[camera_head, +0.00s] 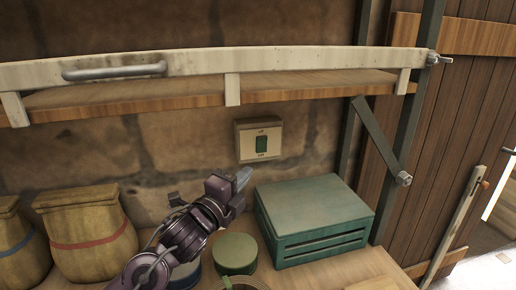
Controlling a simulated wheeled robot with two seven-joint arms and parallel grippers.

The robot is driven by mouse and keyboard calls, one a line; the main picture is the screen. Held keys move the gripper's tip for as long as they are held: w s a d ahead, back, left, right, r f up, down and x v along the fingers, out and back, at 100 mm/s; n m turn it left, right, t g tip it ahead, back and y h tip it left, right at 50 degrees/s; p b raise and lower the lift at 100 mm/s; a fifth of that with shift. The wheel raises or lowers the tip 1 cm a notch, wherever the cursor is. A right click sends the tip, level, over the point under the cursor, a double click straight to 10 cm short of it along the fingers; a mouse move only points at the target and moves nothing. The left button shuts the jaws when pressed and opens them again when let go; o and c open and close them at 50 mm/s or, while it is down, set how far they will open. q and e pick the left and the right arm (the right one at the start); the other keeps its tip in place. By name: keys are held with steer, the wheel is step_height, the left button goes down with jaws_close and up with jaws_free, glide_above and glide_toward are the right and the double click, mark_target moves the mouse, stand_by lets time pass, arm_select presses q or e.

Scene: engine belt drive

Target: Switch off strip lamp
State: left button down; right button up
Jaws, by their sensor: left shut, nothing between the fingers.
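A beige wall switch box (259,152) with a dark green rocker (261,144) is mounted on the stone wall below the shelf. Small labels sit above and below the rocker, too small to read surely. My left gripper (243,177) is shut and empty, its fingertips just below and left of the switch box, seemingly apart from it. I cannot tell the rocker's position. No lit strip lamp can be made out. My right gripper is out of view.
A wooden shelf (180,92) with a pale front rail (200,63) runs above the switch. A green slatted box (315,215) stands right of my gripper. A metal brace (380,139) is at right.

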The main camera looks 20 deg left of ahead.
arm_select(q)
steer(key=p, duration=0.3)
glide_toward(266, 141)
steer(key=w+d, duration=0.2)
steer(key=d, duration=0.1)
steer(key=w, duration=0.1)
steer(key=w+a+p, duration=0.1)
steer(key=w+a, duration=0.1)
steer(key=shift+w+r+p, duration=0.25)
steer(key=shift+r+p, duration=0.05)
steer(key=shift+p, duration=0.05)
steer(key=shift+w, duration=0.1)
